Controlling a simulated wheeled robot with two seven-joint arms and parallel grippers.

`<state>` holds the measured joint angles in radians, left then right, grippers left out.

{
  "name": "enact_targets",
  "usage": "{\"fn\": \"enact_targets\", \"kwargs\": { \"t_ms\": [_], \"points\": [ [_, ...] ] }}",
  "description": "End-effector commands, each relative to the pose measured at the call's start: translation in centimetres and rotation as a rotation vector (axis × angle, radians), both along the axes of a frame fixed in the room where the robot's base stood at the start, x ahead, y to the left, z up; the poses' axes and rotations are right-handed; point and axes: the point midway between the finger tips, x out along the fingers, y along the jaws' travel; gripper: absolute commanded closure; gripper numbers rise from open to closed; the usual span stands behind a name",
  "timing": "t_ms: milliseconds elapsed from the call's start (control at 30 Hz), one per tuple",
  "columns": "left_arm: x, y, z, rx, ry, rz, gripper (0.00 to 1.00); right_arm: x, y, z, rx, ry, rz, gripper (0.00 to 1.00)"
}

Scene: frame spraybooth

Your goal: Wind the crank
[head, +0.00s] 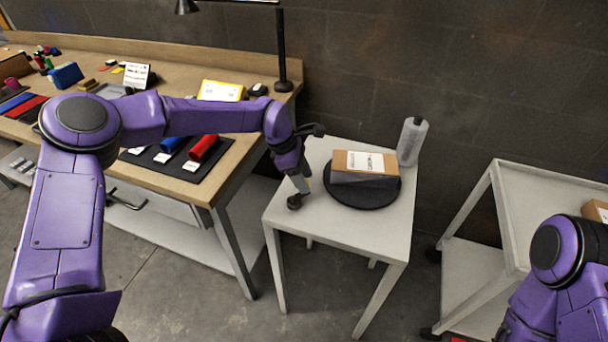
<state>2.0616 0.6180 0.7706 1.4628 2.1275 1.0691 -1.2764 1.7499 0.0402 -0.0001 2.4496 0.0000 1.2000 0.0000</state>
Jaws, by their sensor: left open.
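A dark bent rod with a handle (127,203), which looks like the crank, sticks out below the front edge of the wooden workbench (225,160). My left arm passes above it, and no gripper is at it. My left gripper (301,182) is open and points down over the left part of the small pale table (285,215), well to the right of the rod. It looks empty. My right gripper is outside the picture; only part of my right arm shows at lower right.
A white cart (520,185) stands at right. Red and blue rolls lie on the bench. Floor between bench and small table is open.

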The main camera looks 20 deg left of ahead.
Motion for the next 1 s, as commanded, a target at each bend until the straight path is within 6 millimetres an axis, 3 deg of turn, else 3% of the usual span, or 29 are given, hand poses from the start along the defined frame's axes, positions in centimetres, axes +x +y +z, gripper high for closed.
{"fn": "enact_targets", "kwargs": {
  "t_ms": [300,467,767,1000],
  "points": [
    [0.0,-0.2,-0.5,0.000,-0.001,-0.001,0.50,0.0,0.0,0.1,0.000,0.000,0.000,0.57],
    [0.0,-0.2,-0.5,0.000,-0.001,-0.001,1.00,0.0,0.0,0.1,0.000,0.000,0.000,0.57],
    [0.0,-0.1,-0.6,0.000,-0.002,0.019,1.00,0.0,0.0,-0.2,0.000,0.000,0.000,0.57],
    [0.2,0.3,-0.7,0.000,-0.003,0.129,1.00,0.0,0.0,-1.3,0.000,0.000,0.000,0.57]
  ]
}}
